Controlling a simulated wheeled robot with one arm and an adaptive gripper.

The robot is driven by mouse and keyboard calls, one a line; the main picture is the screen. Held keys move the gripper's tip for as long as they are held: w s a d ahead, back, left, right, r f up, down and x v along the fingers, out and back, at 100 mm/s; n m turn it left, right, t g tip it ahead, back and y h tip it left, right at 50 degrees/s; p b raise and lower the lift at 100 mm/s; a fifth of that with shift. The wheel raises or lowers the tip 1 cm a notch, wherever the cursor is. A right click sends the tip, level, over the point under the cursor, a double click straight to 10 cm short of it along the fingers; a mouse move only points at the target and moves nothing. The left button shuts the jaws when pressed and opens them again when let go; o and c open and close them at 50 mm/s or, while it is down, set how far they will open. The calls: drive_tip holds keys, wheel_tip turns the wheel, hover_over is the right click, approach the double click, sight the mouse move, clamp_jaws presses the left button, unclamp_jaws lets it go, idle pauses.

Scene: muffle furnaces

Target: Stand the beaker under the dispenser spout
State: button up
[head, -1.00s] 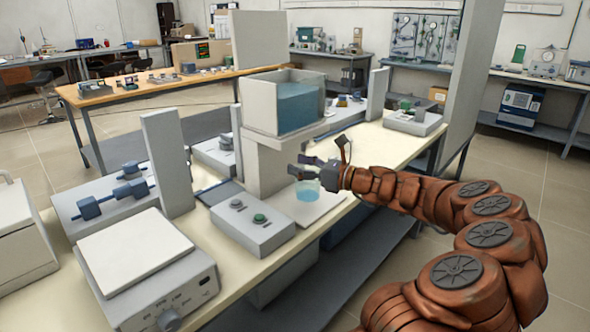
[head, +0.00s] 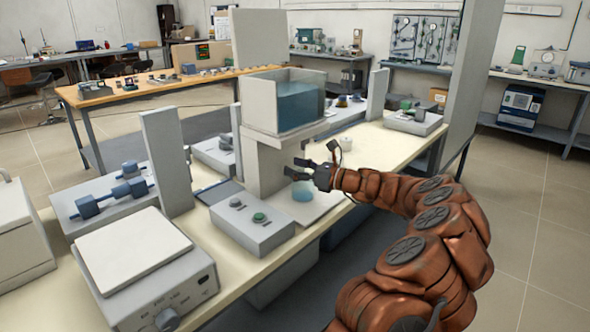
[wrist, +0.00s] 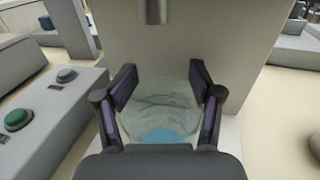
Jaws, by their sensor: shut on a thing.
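The clear beaker (head: 303,192), with blue liquid low inside, is upright at the white base plate (head: 322,207) of the dispenser (head: 262,118). My gripper (head: 300,171) is shut on the beaker, its fingers on either side of it. In the wrist view the beaker (wrist: 160,112) sits between the two dark fingertips. The metal spout (wrist: 152,10) is beyond the beaker, near the top middle of that view and in front of the dispenser column. I cannot tell whether the beaker's bottom touches the plate.
A control box (head: 252,222) with a green and a grey button stands left of the beaker. A grey upright panel (head: 167,160) and an instrument with a white top (head: 135,248) stand further left. The bench (head: 385,147) has clear surface to the right.

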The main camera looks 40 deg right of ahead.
drive_tip(key=o, duration=1.5)
drive_tip(key=shift+s+d+r, duration=0.1)
drive_tip(key=shift+s, duration=0.05)
drive_tip(key=p+v, duration=0.1)
drive_tip(key=v, duration=0.9)
drive_tip(key=shift+s, duration=0.2)
drive_tip(key=shift+s+d, duration=0.35)
drive_tip(key=shift+s, duration=0.25)
